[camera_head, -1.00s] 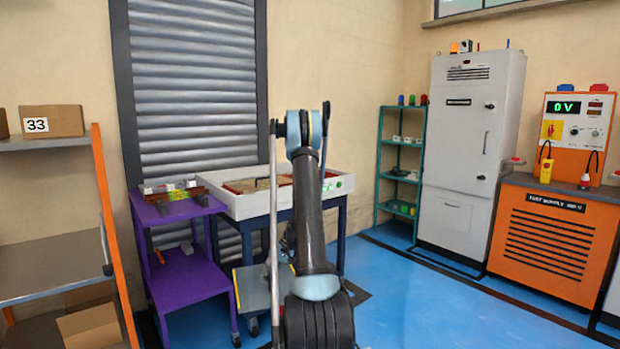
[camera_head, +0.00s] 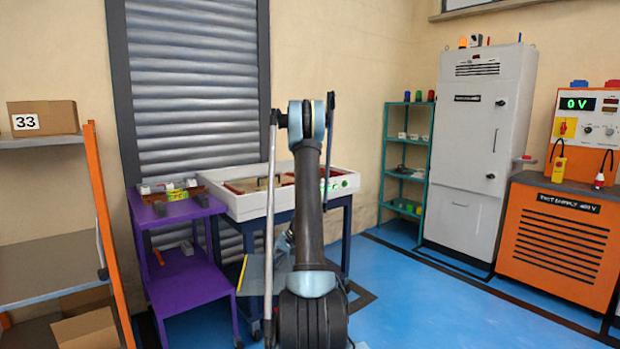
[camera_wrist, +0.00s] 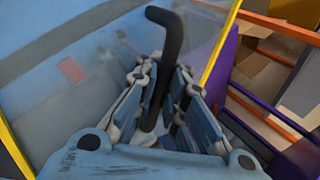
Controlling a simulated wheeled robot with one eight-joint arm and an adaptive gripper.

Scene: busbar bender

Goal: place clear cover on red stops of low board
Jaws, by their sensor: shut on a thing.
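The clear cover (camera_wrist: 80,60) has yellow edges and a black bent handle (camera_wrist: 170,38). My gripper (camera_wrist: 164,88) is shut on the handle in the wrist view. In the head view the cover (camera_head: 258,268) hangs tilted beside my arm, in front of the white tray bench, and my arm hides part of it. My gripper is mostly hidden there. A blurred reddish patch (camera_wrist: 72,69) shows on or through the cover; I cannot tell what it is. I cannot clearly make out the low board or its red stops.
The white tray bench (camera_head: 245,207) stands behind my arm, with a purple cart (camera_head: 190,280) to its left. An orange-framed shelf (camera_head: 103,215) with boxes is at far left. A teal rack (camera_head: 390,165), grey cabinet (camera_head: 465,150) and orange test supply (camera_head: 550,235) stand right. Blue floor is open at right.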

